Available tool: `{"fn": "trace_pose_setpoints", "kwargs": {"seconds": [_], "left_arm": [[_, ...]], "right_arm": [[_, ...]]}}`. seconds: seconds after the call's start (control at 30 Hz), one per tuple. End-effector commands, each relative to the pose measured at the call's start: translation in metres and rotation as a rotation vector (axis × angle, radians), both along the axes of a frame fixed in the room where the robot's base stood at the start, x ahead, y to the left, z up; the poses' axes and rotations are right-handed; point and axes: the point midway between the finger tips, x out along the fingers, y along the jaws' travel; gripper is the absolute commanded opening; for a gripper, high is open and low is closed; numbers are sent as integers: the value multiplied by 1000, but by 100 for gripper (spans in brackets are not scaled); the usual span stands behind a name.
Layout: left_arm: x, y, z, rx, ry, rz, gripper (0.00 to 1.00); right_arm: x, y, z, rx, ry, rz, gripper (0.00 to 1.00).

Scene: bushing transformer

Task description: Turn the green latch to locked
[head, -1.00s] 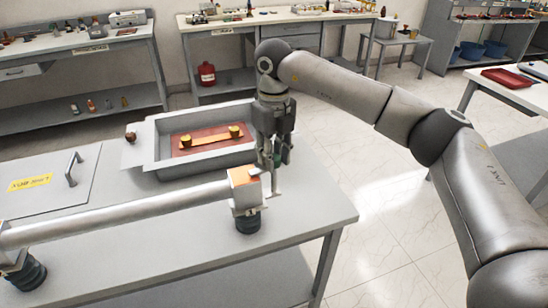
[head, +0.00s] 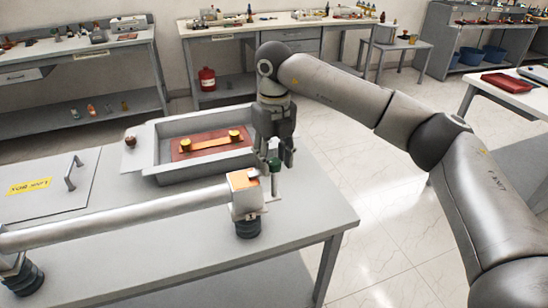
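Contact is too small to tell. The latch's exact angle and any lock marking cannot be made out. My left gripper is not in view.
A long silver tube (head: 120,217) runs left from the block, on dark ribbed supports (head: 248,227). Behind it, a grey tray (head: 166,176) holds a red-brown plate with a yellow bar (head: 212,144). A lidded panel with a handle (head: 70,172) is at left. Open floor lies right of the bench.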

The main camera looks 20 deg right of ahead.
Motion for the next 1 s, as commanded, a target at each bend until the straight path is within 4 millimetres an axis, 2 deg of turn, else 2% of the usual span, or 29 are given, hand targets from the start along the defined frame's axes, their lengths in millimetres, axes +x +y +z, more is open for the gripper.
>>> {"fn": "trace_pose_setpoints", "kwargs": {"seconds": [0.33, 0.47, 0.8, 1.0], "left_arm": [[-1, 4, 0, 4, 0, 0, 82], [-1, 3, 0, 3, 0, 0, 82], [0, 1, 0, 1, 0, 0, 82], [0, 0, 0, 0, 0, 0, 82]], "right_arm": [[0, 0, 0, 0, 2, 0, 52], [0, 0, 10, 0, -1, 1, 52], [0, 1, 79, 1, -2, 0, 52], [0, 0, 109, -1, 0, 1, 52]]}}
